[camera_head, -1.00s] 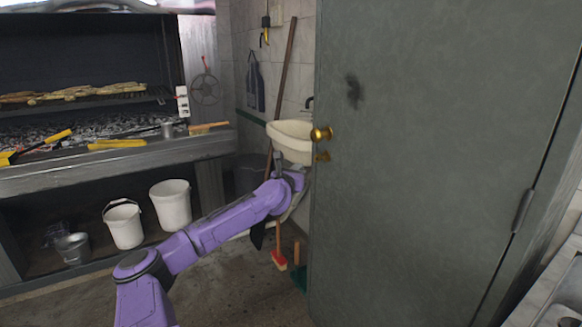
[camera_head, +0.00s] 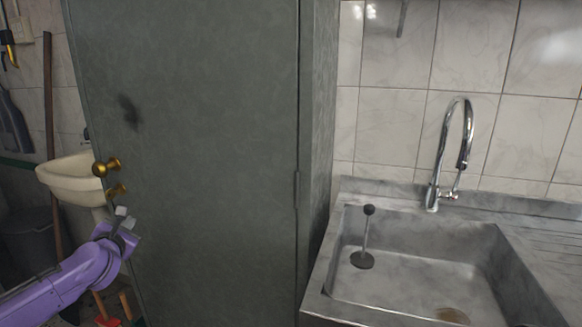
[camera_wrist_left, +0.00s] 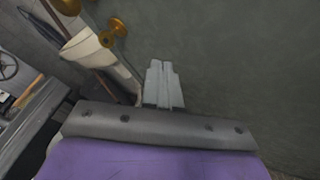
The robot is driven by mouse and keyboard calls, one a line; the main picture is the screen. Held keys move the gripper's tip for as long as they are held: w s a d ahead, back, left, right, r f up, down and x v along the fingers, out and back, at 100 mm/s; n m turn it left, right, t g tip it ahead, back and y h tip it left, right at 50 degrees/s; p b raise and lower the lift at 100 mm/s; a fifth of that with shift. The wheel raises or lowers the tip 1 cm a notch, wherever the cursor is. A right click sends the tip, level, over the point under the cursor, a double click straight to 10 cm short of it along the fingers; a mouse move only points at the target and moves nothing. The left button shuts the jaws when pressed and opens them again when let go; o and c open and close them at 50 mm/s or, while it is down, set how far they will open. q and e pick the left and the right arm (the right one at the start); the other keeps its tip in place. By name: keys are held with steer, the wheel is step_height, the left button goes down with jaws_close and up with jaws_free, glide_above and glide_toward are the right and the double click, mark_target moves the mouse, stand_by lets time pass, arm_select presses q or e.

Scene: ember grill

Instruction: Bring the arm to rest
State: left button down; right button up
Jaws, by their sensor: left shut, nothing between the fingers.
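My left arm is purple and comes in from the lower left in the head view. Its gripper (camera_head: 122,218) is just below the brass door knobs (camera_head: 106,166), in front of the left edge of the grey-green cabinet door (camera_head: 205,130). In the left wrist view the two grey fingers (camera_wrist_left: 163,84) are together with nothing between them, with the door surface behind. The brass knobs (camera_wrist_left: 117,27) are up and to the left of the fingers there. My right gripper is in neither view.
A cream washbasin (camera_head: 70,180) is left of the door. A steel sink (camera_head: 400,285) with a chrome tap (camera_head: 458,150) and a plunger-like drain stopper (camera_head: 366,238) is to the right. A wooden pole (camera_head: 49,110) leans at the wall. A red-headed broom stands low near my arm.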

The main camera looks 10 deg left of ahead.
arm_select(q)
steer(key=s+d+f+m+g+h+p, duration=0.1)
steer(key=s+d+f+m+g+h, duration=0.15)
steer(key=d+f+m, duration=0.6)
steer(key=s+d+f+m+g+h, duration=0.25)
steer(key=d+f+m, duration=0.35)
steer(key=d+f, duration=0.5)
steer(key=s+d+f+m+g, duration=0.1)
steer(key=s+f+m, duration=0.3)
steer(key=s, duration=0.6)
steer(key=s+d+f+m+g+p, duration=0.1)
steer(key=s+d+f+m+g, duration=0.1)
steer(key=s+f, duration=0.5)
steer(key=s+d+f+m+g+y+p, duration=0.1)
steer(key=s+f+m, duration=0.4)
steer(key=s, duration=1)
steer(key=d+m+g, duration=0.1)
steer(key=g, duration=0.1)
steer(key=shift+f+g, duration=0.3)
steer(key=shift+f, duration=0.1)
